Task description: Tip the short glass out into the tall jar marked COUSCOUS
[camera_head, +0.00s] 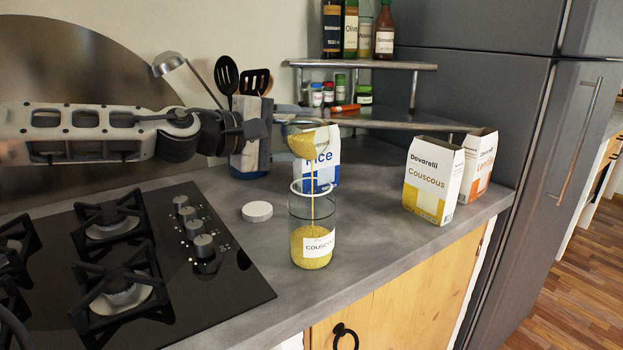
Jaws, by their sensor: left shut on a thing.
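The tall clear jar (312,215) stands upright near the counter's front edge, with a white label reading COUSCOUS. Yellow grains fill roughly its lower half, and its top is open with a pale rim. My left gripper (284,121) comes in from the left and is shut on the short glass (302,141), held tilted above the jar's mouth. Yellow grains lie in the glass, and a thin stream falls from it down into the jar. The fingers are partly hidden. My right gripper is not in view.
A white lid (257,211) lies left of the jar, by the black hob (130,265). A Rice box (322,160) stands behind the jar. Couscous (433,180) and orange-labelled (478,165) boxes stand right. A utensil holder (250,150) and corner shelf (365,65) are behind.

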